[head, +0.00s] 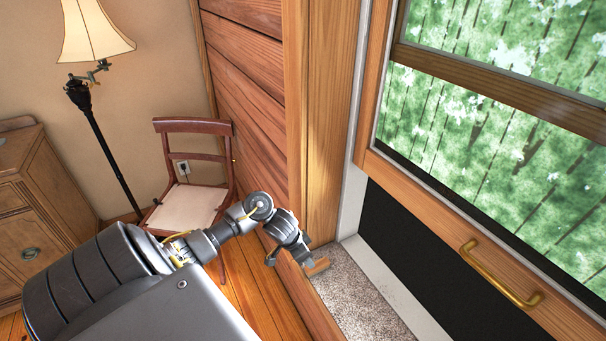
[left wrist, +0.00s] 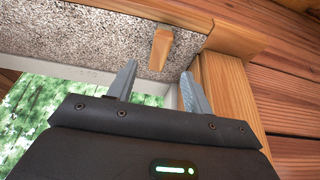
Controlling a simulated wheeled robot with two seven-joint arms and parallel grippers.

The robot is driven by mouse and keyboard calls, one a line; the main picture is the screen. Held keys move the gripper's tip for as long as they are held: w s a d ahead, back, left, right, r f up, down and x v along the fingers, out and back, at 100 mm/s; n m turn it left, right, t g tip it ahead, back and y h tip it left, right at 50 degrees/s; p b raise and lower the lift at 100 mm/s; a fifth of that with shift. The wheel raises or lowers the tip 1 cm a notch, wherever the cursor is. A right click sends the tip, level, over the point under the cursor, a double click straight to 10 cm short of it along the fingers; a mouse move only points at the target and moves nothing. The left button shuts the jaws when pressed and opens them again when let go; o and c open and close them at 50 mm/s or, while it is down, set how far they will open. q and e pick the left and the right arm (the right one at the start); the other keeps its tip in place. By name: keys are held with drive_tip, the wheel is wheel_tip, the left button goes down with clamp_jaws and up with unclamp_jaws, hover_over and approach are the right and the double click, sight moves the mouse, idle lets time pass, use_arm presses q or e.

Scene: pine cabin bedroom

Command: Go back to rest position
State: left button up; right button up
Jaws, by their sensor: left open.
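My left arm reaches in from the lower left of the head view. Its gripper (head: 289,260) hangs over the edge of the speckled window sill. The left wrist view shows the gripper (left wrist: 158,68) open, its two grey fingers apart with nothing held between them. A small wooden block (left wrist: 161,48) lies on the sill just beyond the fingertips, apart from them as far as I can tell. The block also shows beside the gripper in the head view (head: 318,267). My right gripper is in neither view.
The window sash (head: 420,172) with its brass handle (head: 492,272) stands at the right above a dark panel. The speckled sill (head: 365,300) lies below it. A chair (head: 190,208), a floor lamp (head: 92,35) and a wooden dresser (head: 35,215) stand at the left.

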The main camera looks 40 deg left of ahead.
use_arm(q)
drive_tip(key=shift+s+r, duration=0.25)
drive_tip(key=shift+r, duration=0.4)
drive_tip(key=s+d+f+t, duration=0.15)
drive_tip(key=s+d, duration=0.45)
drive_tip(key=d, duration=0.6)
drive_tip(key=s+d+r+n+g+y, duration=0.1)
drive_tip(key=s+d+r, duration=0.1)
drive_tip(key=s, duration=0.6)
drive_tip(key=s+d+r+g, duration=0.1)
drive_tip(key=s+d+r, duration=0.15)
drive_tip(key=s, duration=0.45)
wheel_tip(320, 180, down, 28)
drive_tip(key=s+g+b, duration=0.2)
drive_tip(key=s+a+f, duration=0.3)
drive_tip(key=s+f, duration=1.3)
drive_tip(key=shift+s+g+b, duration=0.25)
drive_tip(key=shift+g+b, duration=0.05)
drive_tip(key=shift+g, duration=0.05)
